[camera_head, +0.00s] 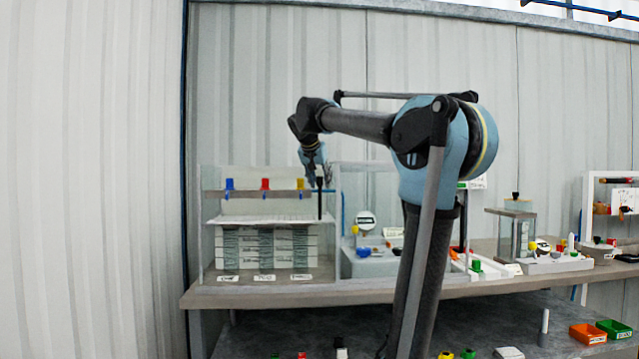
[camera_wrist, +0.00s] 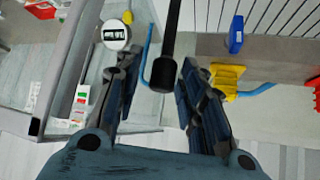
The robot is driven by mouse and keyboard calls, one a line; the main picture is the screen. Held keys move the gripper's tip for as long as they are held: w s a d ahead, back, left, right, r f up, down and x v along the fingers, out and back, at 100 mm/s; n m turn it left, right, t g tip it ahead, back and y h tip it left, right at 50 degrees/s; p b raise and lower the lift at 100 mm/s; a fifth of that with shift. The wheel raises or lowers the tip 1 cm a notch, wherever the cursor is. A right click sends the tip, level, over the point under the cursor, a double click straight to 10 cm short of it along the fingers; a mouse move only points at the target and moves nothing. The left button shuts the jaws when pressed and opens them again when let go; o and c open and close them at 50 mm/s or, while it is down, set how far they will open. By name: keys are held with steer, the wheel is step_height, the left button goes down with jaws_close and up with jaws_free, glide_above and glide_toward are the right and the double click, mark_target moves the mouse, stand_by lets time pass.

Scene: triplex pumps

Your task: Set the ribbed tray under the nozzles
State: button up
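The white ribbed tray (camera_head: 262,219) lies flat on a stack of grey-white blocks in the left station; its dark parallel ribs show at top right in the wrist view (camera_wrist: 280,18). A black upright handle (camera_head: 319,203) stands at its right end. Above the tray is a row with blue (camera_head: 229,184), red (camera_head: 265,184) and yellow (camera_head: 300,184) caps, with small nozzles (camera_head: 264,196) below. My gripper (camera_head: 317,172) is at the top of the handle. In the wrist view its open fingers (camera_wrist: 160,62) stand on either side of the handle's black end (camera_wrist: 163,75), with gaps visible.
Clear panels (camera_head: 208,240) enclose the left station. A grey unit with a round gauge (camera_head: 366,221) stands just to its right; the gauge is close to the left finger in the wrist view (camera_wrist: 116,34). More pump stations (camera_head: 515,235) stand further right on the bench. Orange (camera_head: 587,334) and green (camera_head: 614,329) bins sit lower right.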

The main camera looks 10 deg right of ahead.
steer(key=shift+r, duration=0.1)
steer(key=v, duration=1.1)
steer(key=shift+r, duration=0.25)
steer(key=shift+s+a, duration=0.15)
steer(key=s+d+f+n+g, duration=0.1)
steer(key=s+d+f, duration=0.25)
steer(key=f, duration=0.45)
steer(key=s+d+f+g, duration=0.1)
steer(key=s+d+f, duration=0.25)
steer(key=f, duration=0.35)
steer(key=s+d+f+n+g+y, duration=0.1)
steer(key=s+f, duration=0.7)
steer(key=f, duration=0.5)
steer(key=s+d+f+n+g+y, duration=0.1)
steer(key=s+f, duration=0.8)
steer(key=f, duration=0.5)
steer(key=s+d+f+n+g+y, duration=0.1)
steer(key=s+f+g, duration=0.1)
steer(key=s+f, duration=0.7)
step_height(320, 180, down, 5)
steer(key=shift+d+n, duration=0.2)
steer(key=shift+n, duration=0.1)
